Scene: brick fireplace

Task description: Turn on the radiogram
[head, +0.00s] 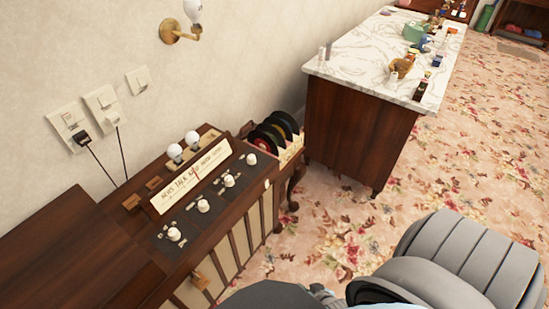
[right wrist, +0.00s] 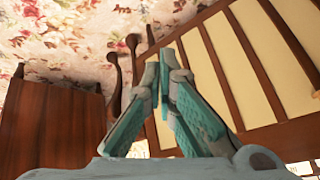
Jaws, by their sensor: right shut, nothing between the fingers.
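The radiogram (head: 187,207) is a dark wooden cabinet against the left wall in the head view. My right gripper (right wrist: 165,72) is shut and empty in front of that slatted side. In the head view my arm mostly hides it at the bottom edge. My left gripper is not in view.
Wall sockets (head: 70,125) with plugs and black cords sit above the radiogram. Records (head: 272,136) stand in a rack at its far end. A marble-topped counter (head: 345,57) with small items stands beyond. Floral carpet (head: 330,235) to the right is clear.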

